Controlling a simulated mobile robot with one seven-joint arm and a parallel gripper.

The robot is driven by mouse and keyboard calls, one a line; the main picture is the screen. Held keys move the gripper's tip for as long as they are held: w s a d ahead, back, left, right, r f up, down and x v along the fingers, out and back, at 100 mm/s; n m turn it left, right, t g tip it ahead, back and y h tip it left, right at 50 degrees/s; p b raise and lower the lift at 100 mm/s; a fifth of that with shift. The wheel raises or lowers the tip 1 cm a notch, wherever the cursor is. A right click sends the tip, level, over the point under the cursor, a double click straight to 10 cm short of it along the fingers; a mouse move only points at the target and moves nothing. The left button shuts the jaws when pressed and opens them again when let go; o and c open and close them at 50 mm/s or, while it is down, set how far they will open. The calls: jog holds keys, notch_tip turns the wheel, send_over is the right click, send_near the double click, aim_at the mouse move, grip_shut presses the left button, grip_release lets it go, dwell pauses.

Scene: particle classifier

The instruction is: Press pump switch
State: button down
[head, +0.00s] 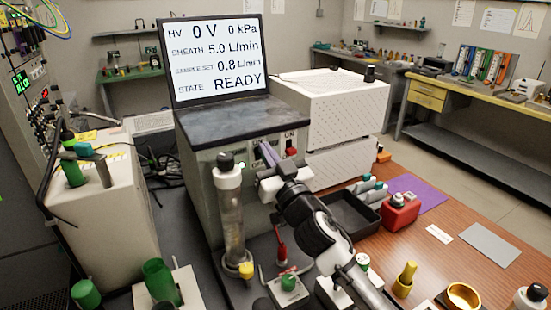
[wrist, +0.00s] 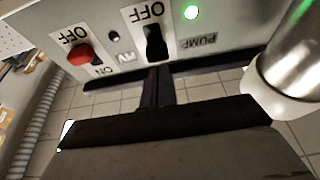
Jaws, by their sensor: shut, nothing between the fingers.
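The black switch (wrist: 156,42) is on the instrument's front panel, under an inverted "OFF" label in the wrist view. An inverted "PUMP" label (wrist: 198,42) is to its right, below a lit green lamp (wrist: 191,12). The lamp also shows in the head view (head: 242,165). My gripper (wrist: 158,76) is shut and empty, its fingertips just below the black switch in the wrist view. I cannot tell whether they touch it. In the head view my gripper (head: 267,155) is at the panel and hides the black switch.
A red switch (wrist: 80,55) is left of the black one; it also shows in the head view (head: 291,152). A clear cylinder (head: 230,215) stands close left of my gripper. The screen (head: 213,58) reads 0 V, 0 kPa, READY. A black tray (head: 352,226) is at right.

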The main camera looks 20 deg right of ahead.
jog(key=shift+w+a+r, duration=0.1)
jog(key=shift+w+r, duration=0.05)
jog(key=shift+w, duration=0.3)
